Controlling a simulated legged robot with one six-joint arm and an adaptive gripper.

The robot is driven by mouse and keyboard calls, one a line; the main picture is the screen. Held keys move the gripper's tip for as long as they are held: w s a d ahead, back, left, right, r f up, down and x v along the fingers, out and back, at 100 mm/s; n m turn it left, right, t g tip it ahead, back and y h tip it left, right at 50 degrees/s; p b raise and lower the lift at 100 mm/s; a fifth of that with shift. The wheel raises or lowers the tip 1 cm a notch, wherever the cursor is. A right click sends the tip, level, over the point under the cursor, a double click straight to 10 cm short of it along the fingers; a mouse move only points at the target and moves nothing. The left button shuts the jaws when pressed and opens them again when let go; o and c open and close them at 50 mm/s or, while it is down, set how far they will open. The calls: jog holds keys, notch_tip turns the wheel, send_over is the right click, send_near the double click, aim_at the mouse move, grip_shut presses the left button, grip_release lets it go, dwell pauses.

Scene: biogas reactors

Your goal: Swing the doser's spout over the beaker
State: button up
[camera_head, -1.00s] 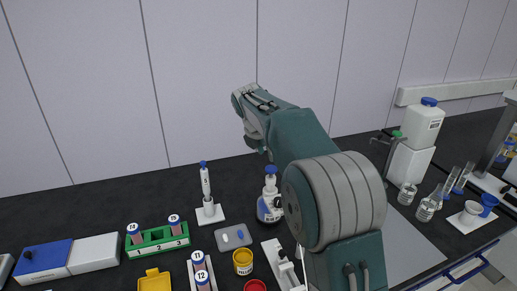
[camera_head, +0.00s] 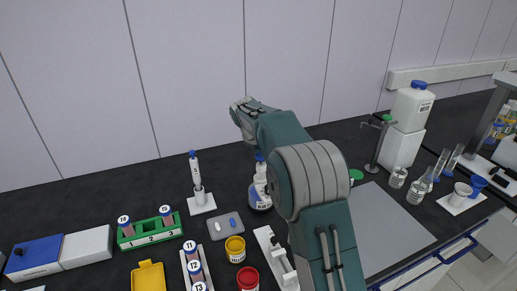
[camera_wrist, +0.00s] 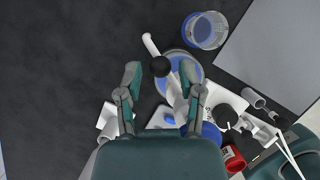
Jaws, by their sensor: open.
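The doser is a bottle with a blue label and blue cap (camera_head: 260,188), partly hidden behind my arm in the head view. In the wrist view, seen from above, it has a blue round body (camera_wrist: 199,72) and a white spout (camera_wrist: 149,42) pointing up-left. A dark round knob sits by the spout. A clear beaker with a blue base (camera_wrist: 205,30) stands just up-right of the doser; the spout points away to its left. My gripper (camera_wrist: 160,74) is open, its fingers on either side of the knob and spout; contact cannot be told.
A grey mat (camera_head: 385,225) lies right of my arm. A pen-like tool on a white stand (camera_head: 199,200), a grey tray (camera_head: 225,225), and yellow (camera_head: 235,248) and red (camera_head: 248,277) jars stand close by. A stand (camera_head: 377,150) and white bottle (camera_head: 411,108) are at the right.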

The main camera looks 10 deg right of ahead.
jog(key=shift+w+d+f, duration=0.1)
jog(key=shift+d+f, duration=0.05)
jog(key=shift+f, duration=0.25)
jog(key=shift+s+d, duration=0.1)
jog(key=shift+s, duration=0.1)
jog(key=shift+d, duration=0.1)
dwell(0.3)
